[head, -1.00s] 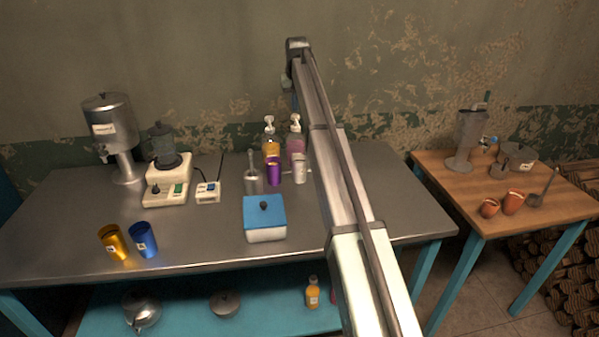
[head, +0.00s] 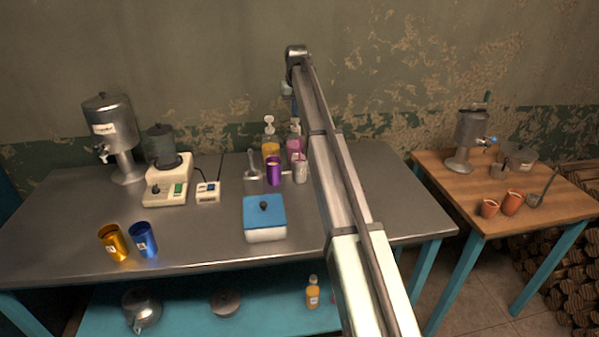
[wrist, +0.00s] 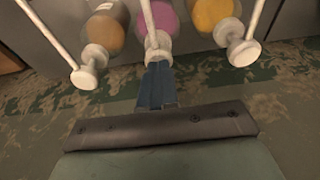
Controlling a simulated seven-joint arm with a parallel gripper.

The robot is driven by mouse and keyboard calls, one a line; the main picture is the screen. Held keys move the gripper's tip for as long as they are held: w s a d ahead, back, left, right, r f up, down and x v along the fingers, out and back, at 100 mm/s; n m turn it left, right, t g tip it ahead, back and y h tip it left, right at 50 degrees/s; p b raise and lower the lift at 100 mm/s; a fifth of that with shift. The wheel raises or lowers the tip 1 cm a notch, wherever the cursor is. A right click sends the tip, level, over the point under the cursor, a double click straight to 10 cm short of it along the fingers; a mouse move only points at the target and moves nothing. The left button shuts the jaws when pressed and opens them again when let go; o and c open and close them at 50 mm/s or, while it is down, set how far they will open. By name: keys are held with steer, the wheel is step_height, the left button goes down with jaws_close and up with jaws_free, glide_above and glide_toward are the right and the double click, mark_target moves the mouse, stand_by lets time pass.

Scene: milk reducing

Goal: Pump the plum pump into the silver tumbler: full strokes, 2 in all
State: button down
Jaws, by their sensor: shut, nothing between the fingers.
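The plum pump (head: 295,144) stands at the back of the metal table, partly behind the silver tumbler (head: 300,172). The tumbler is upright, close in front of it. In the wrist view the plum bottle (wrist: 172,18) is the middle one of three, with a pale pump head (wrist: 158,42). My gripper (wrist: 156,68) is shut and empty, its fingertips at that pump head and seemingly touching it.
A yellow pump (head: 270,150) stands left of the plum one; a brown pump (wrist: 107,30) shows in the wrist view. A blue-lidded box (head: 264,218) stands in front.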

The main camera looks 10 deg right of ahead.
steer(key=shift+f, duration=0.35)
steer(key=shift+r, duration=1.55)
steer(key=shift+f, duration=0.4)
steer(key=shift+f, duration=1.1)
steer(key=shift+r, duration=1.45)
steer(key=shift+r, duration=0.1)
